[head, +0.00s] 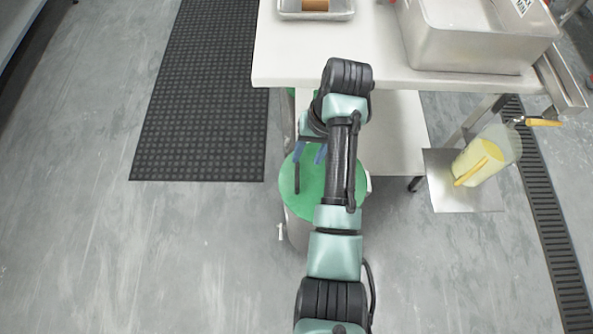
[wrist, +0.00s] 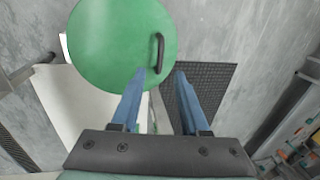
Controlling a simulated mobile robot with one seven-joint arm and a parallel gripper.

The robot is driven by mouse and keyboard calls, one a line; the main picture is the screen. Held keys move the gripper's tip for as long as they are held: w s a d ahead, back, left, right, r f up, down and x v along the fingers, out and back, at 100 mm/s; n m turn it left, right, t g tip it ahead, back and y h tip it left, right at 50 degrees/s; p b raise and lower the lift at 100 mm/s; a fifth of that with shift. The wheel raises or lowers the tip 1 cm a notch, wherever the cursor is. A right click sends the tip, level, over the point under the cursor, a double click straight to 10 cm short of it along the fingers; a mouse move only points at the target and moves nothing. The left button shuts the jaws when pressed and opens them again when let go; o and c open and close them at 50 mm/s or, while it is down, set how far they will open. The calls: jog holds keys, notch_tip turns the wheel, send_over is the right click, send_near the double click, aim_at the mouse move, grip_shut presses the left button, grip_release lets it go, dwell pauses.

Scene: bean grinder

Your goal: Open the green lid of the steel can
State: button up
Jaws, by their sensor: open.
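The round green lid (head: 290,200) sits flat on the steel can (head: 297,234) beside the table, and my arm covers its right part. A dark bar handle (head: 297,178) stands near the lid's left edge. My gripper (head: 310,155) has blue fingers and is open and empty over the far left part of the lid. In the wrist view the lid (wrist: 108,45) fills the top left. There the handle (wrist: 158,48) appears just beyond the fingertips, between the lines of the two fingers of my gripper (wrist: 160,71). I cannot tell their height above it.
A white table (head: 300,55) stands close behind the can, with a metal tray (head: 320,14) and a large steel basin (head: 465,50) on it. A yellow container (head: 478,163) stands on a metal plate (head: 440,195) at right. Open floor lies left, with a black mat (head: 200,100).

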aim_at(298, 175)
jog(key=f, duration=0.3)
jog(key=a+f+b, duration=0.1)
jog(key=f, duration=0.1)
jog(key=f+b, duration=0.1)
jog(key=f, duration=0.2)
jog(key=shift+a+f, duration=0.35)
jog(key=shift+a, duration=0.05)
grip_shut()
dwell(0.9)
